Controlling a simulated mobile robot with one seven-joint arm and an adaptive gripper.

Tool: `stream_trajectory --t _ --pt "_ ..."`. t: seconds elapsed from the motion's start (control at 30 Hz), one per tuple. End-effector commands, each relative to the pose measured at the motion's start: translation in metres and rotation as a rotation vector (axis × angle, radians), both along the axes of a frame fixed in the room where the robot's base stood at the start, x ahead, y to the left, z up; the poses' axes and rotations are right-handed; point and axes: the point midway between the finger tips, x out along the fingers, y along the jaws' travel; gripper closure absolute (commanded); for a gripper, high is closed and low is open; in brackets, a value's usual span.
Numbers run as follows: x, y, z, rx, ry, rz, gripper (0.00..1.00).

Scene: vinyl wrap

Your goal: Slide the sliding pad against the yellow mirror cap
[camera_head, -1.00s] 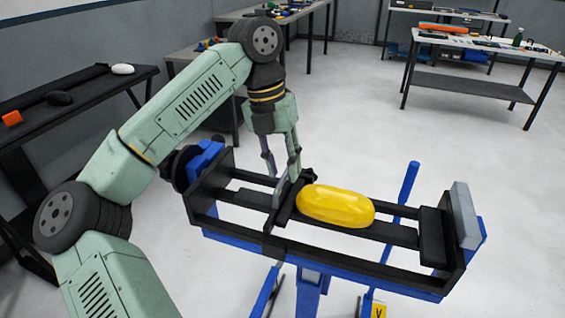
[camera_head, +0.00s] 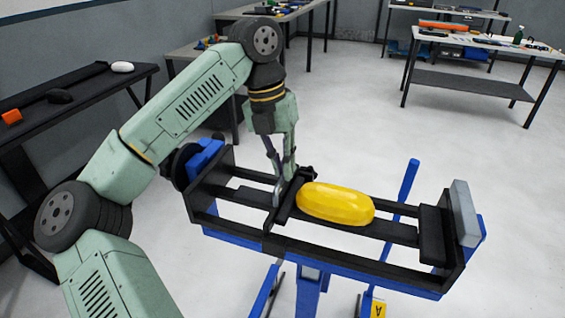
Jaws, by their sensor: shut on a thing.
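The yellow mirror cap (camera_head: 336,204) lies lengthwise on the middle rail of a black and blue clamping stand. The black sliding pad (camera_head: 290,201) stands across the rails at the cap's left end, touching it or very close; the exact contact cannot be told. My gripper (camera_head: 281,185) comes down from above at the pad's left side. Its fingers are closed together on the pad's upright part, and their tips are partly hidden there.
The stand's right end has a fixed black pad (camera_head: 433,236) and a grey block (camera_head: 465,213), with free rail between them and the cap. A dark bench (camera_head: 75,88) with small items stands left. A work table (camera_head: 480,90) stands at the back right.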

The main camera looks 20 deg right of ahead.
Motion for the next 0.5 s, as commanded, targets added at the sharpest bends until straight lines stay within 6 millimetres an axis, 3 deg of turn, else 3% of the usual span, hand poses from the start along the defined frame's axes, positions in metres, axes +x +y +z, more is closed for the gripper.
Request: stream_trajectory --t 0.27,0.5 --pt "-0.003 -0.006 0.000 0.000 -0.002 -0.003 1.00" --pt "-0.034 -0.052 -0.001 0.001 -0.004 -0.006 1.00"
